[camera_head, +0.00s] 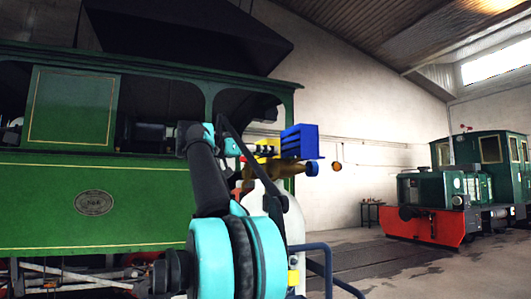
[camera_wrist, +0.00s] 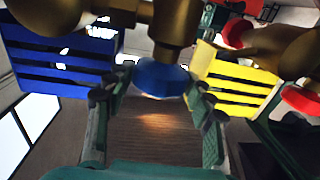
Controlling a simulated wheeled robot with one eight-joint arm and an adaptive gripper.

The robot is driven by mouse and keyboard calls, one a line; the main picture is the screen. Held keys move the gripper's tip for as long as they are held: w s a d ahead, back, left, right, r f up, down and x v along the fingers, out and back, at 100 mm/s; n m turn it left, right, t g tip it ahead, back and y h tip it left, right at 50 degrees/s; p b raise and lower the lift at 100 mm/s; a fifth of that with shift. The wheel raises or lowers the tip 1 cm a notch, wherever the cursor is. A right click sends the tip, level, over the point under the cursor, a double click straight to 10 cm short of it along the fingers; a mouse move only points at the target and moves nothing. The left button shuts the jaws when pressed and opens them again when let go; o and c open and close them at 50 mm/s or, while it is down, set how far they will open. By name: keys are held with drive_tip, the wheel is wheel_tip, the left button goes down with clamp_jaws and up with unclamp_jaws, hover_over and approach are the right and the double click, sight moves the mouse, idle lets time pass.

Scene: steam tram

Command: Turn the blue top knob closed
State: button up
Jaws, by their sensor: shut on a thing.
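In the wrist view, a round blue knob (camera_wrist: 162,77) sits on the end of a brass fitting (camera_wrist: 174,22). My gripper (camera_wrist: 158,88) has one finger on each side of the knob and is shut on it. The brass body hides the knob's far side. In the head view, brass parts (camera_head: 268,173) show beyond my arm, with a round blue piece (camera_head: 312,169) at their right. I cannot tell whether this is the knob in my fingers. My arm hides much of the gripper's surroundings there.
A blue slatted block (camera_wrist: 60,62) is left of the knob and a yellow slatted block (camera_wrist: 235,82) is right of it. Red knobs (camera_wrist: 302,99) sit farther right. In the head view, a green tram (camera_head: 150,205) stands left and a green-and-red locomotive (camera_head: 435,222) stands right, with open floor between.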

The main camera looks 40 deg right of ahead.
drive_tip(key=shift+w+d+m+g+y, duration=0.15)
drive_tip(key=shift+m+g+y, duration=0.3)
drive_tip(key=shift+m+g, duration=0.6)
drive_tip(key=shift+w+a+m+g+y, duration=0.1)
drive_tip(key=shift+m+g+y, duration=0.5)
drive_tip(key=shift+g, duration=0.8)
drive_tip(key=shift+w+d+m+g+y, duration=0.15)
drive_tip(key=shift+m+g+y, duration=0.2)
drive_tip(key=shift+m+g, duration=0.75)
drive_tip(key=shift+g, duration=0.45)
drive_tip(key=o, duration=0.9)
drive_tip(key=shift+s+a+n+t, duration=0.1)
drive_tip(key=shift+n+t, duration=0.15)
drive_tip(key=shift+t, duration=0.15)
